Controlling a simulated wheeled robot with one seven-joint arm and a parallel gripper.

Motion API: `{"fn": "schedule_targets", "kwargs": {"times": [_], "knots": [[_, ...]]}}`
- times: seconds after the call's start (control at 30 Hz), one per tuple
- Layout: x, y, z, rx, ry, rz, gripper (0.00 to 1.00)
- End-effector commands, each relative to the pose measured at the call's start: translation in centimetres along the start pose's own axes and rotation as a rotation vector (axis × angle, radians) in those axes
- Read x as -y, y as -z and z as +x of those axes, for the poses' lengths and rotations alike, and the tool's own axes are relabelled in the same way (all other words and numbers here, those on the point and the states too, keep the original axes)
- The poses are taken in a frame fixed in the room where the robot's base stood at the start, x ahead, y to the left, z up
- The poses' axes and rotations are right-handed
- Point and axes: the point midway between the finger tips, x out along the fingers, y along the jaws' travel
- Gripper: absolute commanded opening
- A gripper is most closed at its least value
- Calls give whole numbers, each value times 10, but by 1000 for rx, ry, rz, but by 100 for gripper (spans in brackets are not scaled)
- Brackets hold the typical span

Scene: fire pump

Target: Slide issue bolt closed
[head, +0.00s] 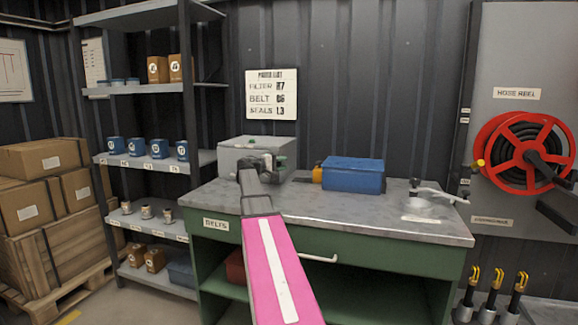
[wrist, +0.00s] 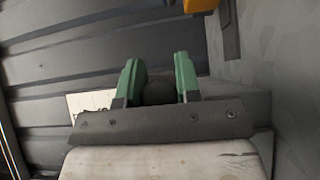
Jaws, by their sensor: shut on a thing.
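A grey metal box (head: 238,150) stands at the back left of the workbench. My gripper (head: 279,163) is at the box's right front, and my arm hides part of it. In the wrist view my gripper (wrist: 158,82) has its two green fingers on either side of a dark round knob (wrist: 159,91), shut on it. The knob looks like the issue bolt's knob. The rest of the bolt is hidden behind my gripper and wrist, so I cannot tell how far it is slid.
The workbench (head: 350,212) has a blue box (head: 353,174) with an orange item (head: 317,173) beside it, right of my gripper. A metal lever fitting (head: 425,190) is at the bench's right. Shelves (head: 150,92) stand left, a red hose reel (head: 505,150) right.

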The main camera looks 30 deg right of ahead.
Motion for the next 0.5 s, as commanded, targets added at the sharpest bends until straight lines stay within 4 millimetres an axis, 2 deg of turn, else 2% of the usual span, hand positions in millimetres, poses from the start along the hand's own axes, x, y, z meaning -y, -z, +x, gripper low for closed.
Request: {"fn": "schedule_targets", "kwargs": {"times": [0.27, 0.3, 0.37, 0.5], "knots": [[0, 4, -4, -4, 1, 0, 0], [0, 4, -4, -4, 1, 0, 37], [0, 4, -4, -5, 1, 0, 56], [0, 4, -4, -3, 0, 0, 56]]}}
